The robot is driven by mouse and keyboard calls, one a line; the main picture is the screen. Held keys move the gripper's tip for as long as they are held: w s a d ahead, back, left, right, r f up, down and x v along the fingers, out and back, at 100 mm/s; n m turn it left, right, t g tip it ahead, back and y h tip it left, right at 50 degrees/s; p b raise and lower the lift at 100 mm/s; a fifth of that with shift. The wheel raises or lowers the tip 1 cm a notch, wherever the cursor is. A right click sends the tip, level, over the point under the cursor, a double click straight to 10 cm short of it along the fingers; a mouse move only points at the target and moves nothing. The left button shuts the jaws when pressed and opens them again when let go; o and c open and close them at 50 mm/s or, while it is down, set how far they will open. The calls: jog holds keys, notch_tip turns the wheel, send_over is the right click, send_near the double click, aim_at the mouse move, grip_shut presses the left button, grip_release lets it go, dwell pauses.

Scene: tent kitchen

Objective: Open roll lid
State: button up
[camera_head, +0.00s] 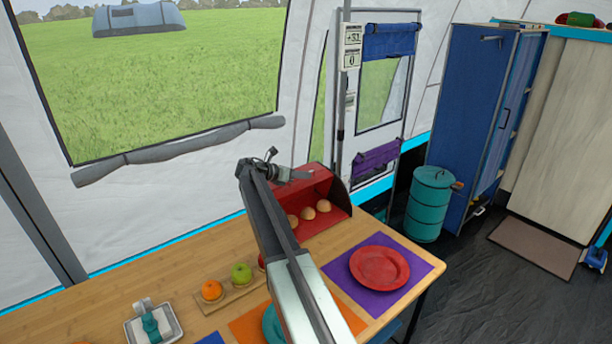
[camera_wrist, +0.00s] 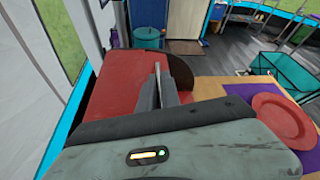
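The red bread box (camera_head: 337,192) stands at the back of the wooden table. Its front is open and several round brown rolls (camera_head: 308,213) show inside, so the roll lid appears raised. My gripper (camera_head: 303,174) is at the upper left part of the box opening, with my arm crossing in front of the box's left side. In the wrist view the red box (camera_wrist: 112,100) lies around and left of my gripper (camera_wrist: 158,75). Its fingers look close together with nothing seen between them. Whether they touch the lid cannot be told.
A red plate (camera_head: 380,267) lies on a purple mat (camera_head: 425,268) right of my arm. An orange (camera_head: 211,290) and a green apple (camera_head: 241,273) sit on a wooden board. A teal barrel (camera_head: 428,205) and blue cabinet (camera_head: 470,110) stand beyond the table.

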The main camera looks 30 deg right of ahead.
jog(key=o, duration=0.4)
jog(key=shift+a, duration=0.35)
jog(key=p+v, duration=0.3)
jog(key=v, duration=0.4)
jog(key=shift+a+r, duration=0.2)
jog(key=shift+r, duration=0.05)
jog(key=shift+a+f, duration=0.1)
